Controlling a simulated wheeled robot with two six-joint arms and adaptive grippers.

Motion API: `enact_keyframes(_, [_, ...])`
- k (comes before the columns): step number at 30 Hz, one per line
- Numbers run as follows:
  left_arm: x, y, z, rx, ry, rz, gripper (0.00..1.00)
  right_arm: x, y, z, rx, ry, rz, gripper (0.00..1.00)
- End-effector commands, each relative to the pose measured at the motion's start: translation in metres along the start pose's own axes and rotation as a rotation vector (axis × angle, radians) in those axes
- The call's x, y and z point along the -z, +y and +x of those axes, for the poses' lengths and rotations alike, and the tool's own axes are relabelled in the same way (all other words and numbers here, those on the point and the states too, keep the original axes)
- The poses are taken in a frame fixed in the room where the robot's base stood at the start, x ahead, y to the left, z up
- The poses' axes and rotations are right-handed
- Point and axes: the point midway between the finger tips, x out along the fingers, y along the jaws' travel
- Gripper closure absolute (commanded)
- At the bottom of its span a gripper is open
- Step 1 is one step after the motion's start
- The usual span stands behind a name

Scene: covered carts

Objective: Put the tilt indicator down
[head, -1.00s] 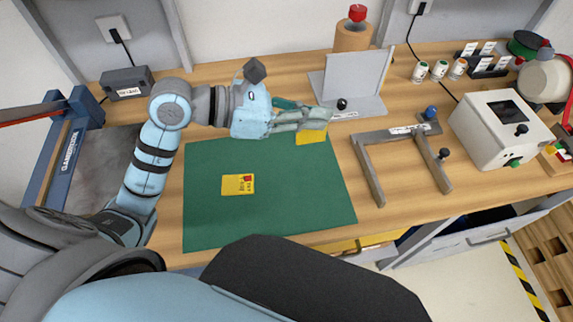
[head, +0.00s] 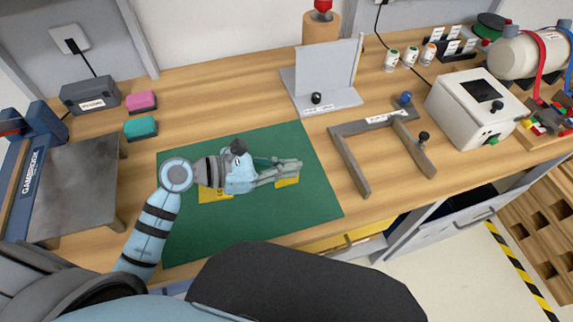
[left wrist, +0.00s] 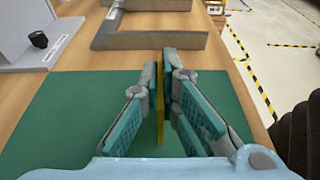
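My left gripper (head: 298,166) is low over the right half of the green mat (head: 300,210). It is shut on a thin yellow plate, which I take to be the tilt indicator (head: 287,182). In the left wrist view the plate (left wrist: 160,105) stands edge-on between the finger pads. I cannot tell whether its lower edge touches the mat. A second yellow piece (head: 215,197) lies on the mat, partly hidden under my left arm. My right gripper is not in view.
A grey U-shaped frame (head: 350,160) stands right of the mat, and a grey angle stand (head: 335,98) behind it. A white box (head: 470,105) is farther right. Pink (head: 141,101) and teal (head: 141,127) blocks lie at the back left. The mat's front is bare.

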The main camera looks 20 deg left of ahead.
Motion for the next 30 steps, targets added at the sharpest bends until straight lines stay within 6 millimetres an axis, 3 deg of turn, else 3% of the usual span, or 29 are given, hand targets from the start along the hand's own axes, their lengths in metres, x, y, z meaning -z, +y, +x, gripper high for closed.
enact_keyframes(1, [0.003,0.0,0.001,0.0,0.0,0.0,1.0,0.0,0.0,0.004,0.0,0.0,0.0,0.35])
enact_keyframes(3, [0.002,0.0,0.001,0.0,0.0,0.0,0.87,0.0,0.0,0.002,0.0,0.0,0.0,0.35])
enact_keyframes(6, [0.002,0.0,0.0,0.0,0.0,0.0,0.75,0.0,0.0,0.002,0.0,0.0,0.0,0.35])
enact_keyframes(17, [-0.004,0.0,-0.002,0.0,0.001,0.0,0.75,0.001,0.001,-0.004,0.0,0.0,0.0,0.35])
enact_keyframes(20, [0.001,0.001,-0.016,-0.003,0.006,0.004,0.75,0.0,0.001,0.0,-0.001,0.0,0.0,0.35])
enact_keyframes(30, [0.001,-0.001,-0.09,0.002,0.011,0.002,0.75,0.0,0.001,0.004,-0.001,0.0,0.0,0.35])
